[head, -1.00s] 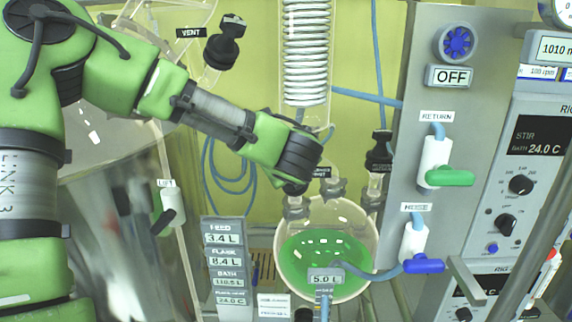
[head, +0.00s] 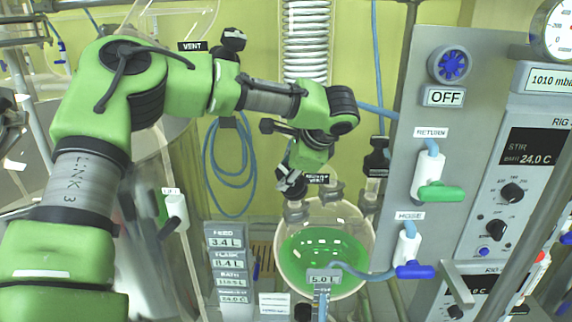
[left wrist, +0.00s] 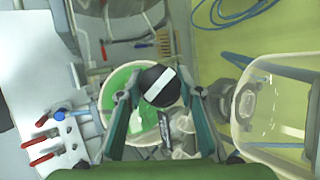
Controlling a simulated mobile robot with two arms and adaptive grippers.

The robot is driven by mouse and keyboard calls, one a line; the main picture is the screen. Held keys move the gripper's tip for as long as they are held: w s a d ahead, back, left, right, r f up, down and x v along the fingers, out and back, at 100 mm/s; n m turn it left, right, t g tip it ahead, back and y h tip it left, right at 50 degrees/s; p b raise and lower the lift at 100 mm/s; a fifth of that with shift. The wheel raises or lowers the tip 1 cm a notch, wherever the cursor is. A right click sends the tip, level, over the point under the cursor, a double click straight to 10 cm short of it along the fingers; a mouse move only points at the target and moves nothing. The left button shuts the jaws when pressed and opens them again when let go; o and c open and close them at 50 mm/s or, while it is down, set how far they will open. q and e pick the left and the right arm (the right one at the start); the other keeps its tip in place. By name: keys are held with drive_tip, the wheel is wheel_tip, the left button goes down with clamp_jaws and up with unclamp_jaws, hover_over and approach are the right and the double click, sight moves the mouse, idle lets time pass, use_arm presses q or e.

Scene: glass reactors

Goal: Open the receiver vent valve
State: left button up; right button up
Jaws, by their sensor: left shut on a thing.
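The receiver flask (head: 280,236) is a round glass vessel with green liquid, low in the middle of the head view; it also shows in the left wrist view (left wrist: 112,88). A small vent label (head: 317,178) sits just above its necks. The vent valve's black round knob (left wrist: 160,84) carries a white stripe in the left wrist view. My left gripper (head: 291,187) reaches down over the flask and is shut on this knob, one finger on each side (left wrist: 163,98). In the head view the gripper mostly hides the knob. My right gripper is not in view.
A glass coil column (head: 306,45) stands behind my left arm. To the right, a grey panel bears a blue knob (head: 450,65), a green-handled return valve (head: 440,192) and a blue-handled hose valve (head: 414,271). Another black vent knob (head: 232,40) is at the upper left.

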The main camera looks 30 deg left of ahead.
use_arm(q)
drive_tip(key=n+g+h+p, duration=0.1)
drive_tip(key=n, duration=0.1)
drive_tip(key=n+g+p, duration=0.1)
drive_tip(key=n+p, duration=0.1)
drive_tip(key=shift+r+h, duration=0.15)
drive_tip(key=shift+h, duration=0.25)
drive_tip(key=shift+n+g+h+p, duration=0.4)
drive_tip(key=shift+n+h+p, duration=0.2)
drive_tip(key=shift+n+p, duration=0.5)
drive_tip(key=shift+f, duration=0.2)
drive_tip(key=o, duration=1.1)
drive_tip(key=shift+v, duration=3.75)
drive_tip(key=shift+a, duration=0.2)
